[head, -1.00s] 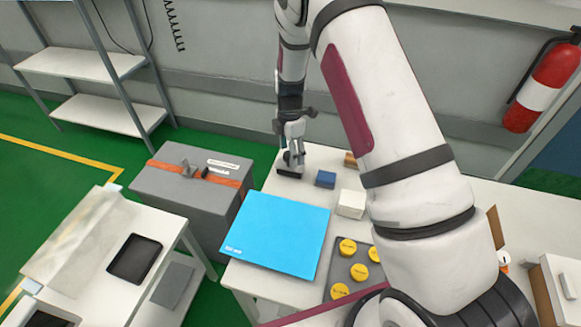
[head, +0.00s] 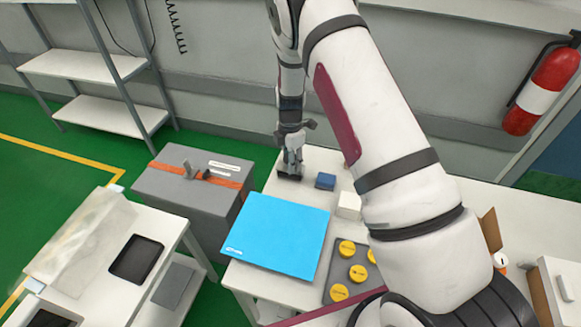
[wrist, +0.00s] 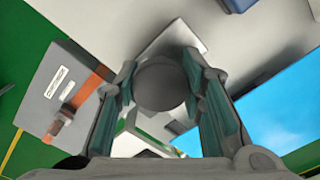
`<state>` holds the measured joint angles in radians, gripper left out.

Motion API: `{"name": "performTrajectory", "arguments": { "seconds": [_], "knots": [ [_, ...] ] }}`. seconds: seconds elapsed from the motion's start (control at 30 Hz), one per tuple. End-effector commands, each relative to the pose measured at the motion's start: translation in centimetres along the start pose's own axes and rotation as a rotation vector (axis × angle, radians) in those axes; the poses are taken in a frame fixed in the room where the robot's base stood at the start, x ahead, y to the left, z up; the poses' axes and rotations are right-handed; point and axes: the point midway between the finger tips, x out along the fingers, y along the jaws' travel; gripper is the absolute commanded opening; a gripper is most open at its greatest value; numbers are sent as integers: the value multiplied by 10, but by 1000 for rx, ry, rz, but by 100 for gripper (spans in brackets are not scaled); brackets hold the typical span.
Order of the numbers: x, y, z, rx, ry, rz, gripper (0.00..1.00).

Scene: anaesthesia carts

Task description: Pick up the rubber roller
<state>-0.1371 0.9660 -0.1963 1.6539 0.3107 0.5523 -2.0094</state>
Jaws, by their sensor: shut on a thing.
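The rubber roller (wrist: 160,84) shows in the wrist view as a dark grey round end between the two fingers. My gripper (wrist: 160,72) is shut on it, one finger on each side. In the head view, my gripper (head: 291,167) points down at the far left corner of the white table, with a dark piece of the roller (head: 287,176) low between the fingers. The fingers hide most of it there. I cannot tell whether it touches the tabletop.
A blue block (head: 325,181) and a white block (head: 348,205) stand right of my gripper. A blue panel (head: 275,236) lies nearer, beside a tray with yellow-topped items (head: 359,271). A grey case with an orange band (head: 172,192) stands to the left.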

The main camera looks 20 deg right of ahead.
Motion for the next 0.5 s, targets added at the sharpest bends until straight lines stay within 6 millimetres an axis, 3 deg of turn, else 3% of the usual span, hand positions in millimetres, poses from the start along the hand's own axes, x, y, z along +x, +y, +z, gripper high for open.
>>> {"name": "performTrajectory", "arguments": {
  "seconds": [0.27, 0.5],
  "knots": [
    [-10, 2, 0, 0, 1, 3, 1],
    [-48, 2, 1, 1, 0, 5, 1]
  ]
}}
